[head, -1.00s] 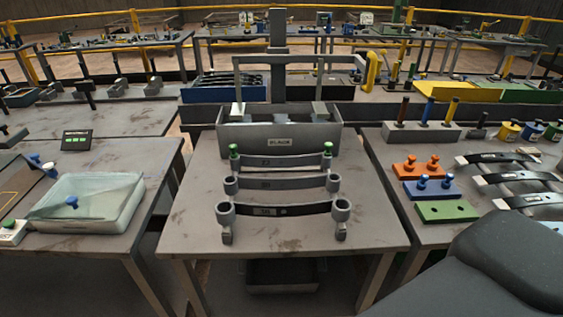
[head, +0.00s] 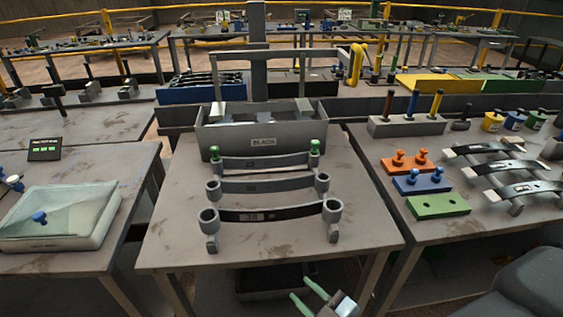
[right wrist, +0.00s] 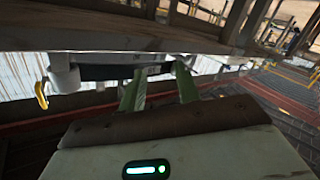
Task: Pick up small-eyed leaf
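Three dark curved leaves lie in a row on the middle table (head: 180,250) in the head view. The front leaf (head: 285,214) has large eyes. The middle leaf (head: 240,186) has smaller eyes. The back leaf (head: 265,162) has green pieces at its ends, which hide its eyes. My right gripper (head: 299,287) is open and empty at the bottom of the head view, in front of the table edge and apart from the leaves. In the right wrist view its green fingers (right wrist: 158,72) are apart, and a dark leaf (right wrist: 105,72) shows beyond them. My left gripper is out of view.
A grey bin (head: 225,140) labelled BLACK stands behind the leaves. The right table holds orange (head: 408,162), blue (head: 422,184) and green (head: 438,207) blocks and more leaves (head: 515,168). The middle table's front strip is clear.

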